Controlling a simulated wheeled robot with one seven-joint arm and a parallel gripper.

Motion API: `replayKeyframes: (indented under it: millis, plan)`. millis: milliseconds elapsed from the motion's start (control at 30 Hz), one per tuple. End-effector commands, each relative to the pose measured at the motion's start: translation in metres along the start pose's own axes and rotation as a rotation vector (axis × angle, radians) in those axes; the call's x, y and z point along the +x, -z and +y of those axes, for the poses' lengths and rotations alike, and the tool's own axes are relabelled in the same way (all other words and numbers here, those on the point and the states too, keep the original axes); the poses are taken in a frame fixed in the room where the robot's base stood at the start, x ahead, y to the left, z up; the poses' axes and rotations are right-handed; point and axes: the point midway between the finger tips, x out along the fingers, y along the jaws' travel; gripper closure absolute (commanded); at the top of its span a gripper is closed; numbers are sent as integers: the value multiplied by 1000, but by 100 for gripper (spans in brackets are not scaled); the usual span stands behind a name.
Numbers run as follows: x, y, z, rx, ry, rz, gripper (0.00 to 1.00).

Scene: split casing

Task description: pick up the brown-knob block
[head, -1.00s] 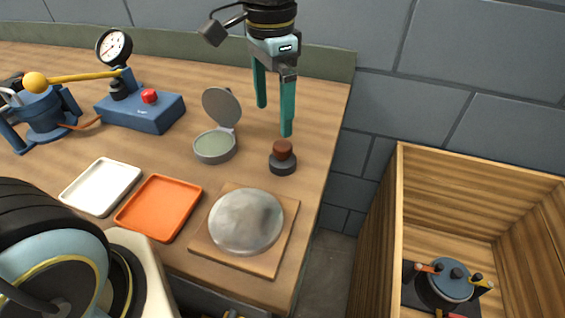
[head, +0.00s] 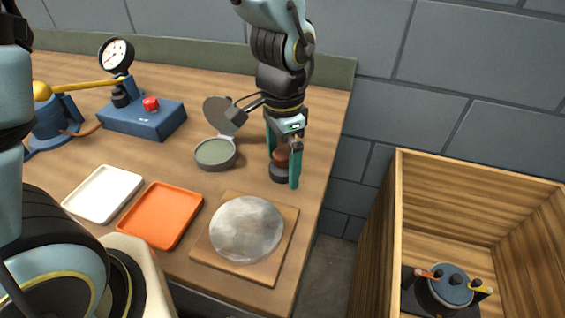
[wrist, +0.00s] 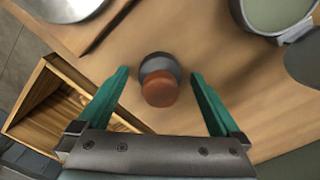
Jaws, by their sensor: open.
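The brown-knob block (head: 280,172) stands upright on the wooden table near its right edge. It has a dark round base and a reddish-brown knob. My gripper (head: 283,167) is open and lowered around it, with one green finger on each side of the knob in the head view. In the wrist view the block (wrist: 160,80) shows between the two spread fingers of my gripper (wrist: 160,82), apart from both. The near finger hides a little of the block in the head view.
A round tin with a raised lid (head: 215,154) stands to the left. A wooden board with a grey disc (head: 246,228) lies in front. Orange (head: 160,215) and white (head: 103,193) trays lie further left. An open wooden crate (head: 450,205) is beyond the table's right edge.

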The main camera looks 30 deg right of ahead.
Motion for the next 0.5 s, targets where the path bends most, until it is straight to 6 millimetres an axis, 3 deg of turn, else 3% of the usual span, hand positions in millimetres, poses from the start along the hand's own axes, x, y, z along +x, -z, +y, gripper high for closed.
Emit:
replayKeyframes:
  millis: [300,500]
  plan:
    - [5,0,0,-1,1,1,1]
    - [5,0,0,-1,1,1,24]
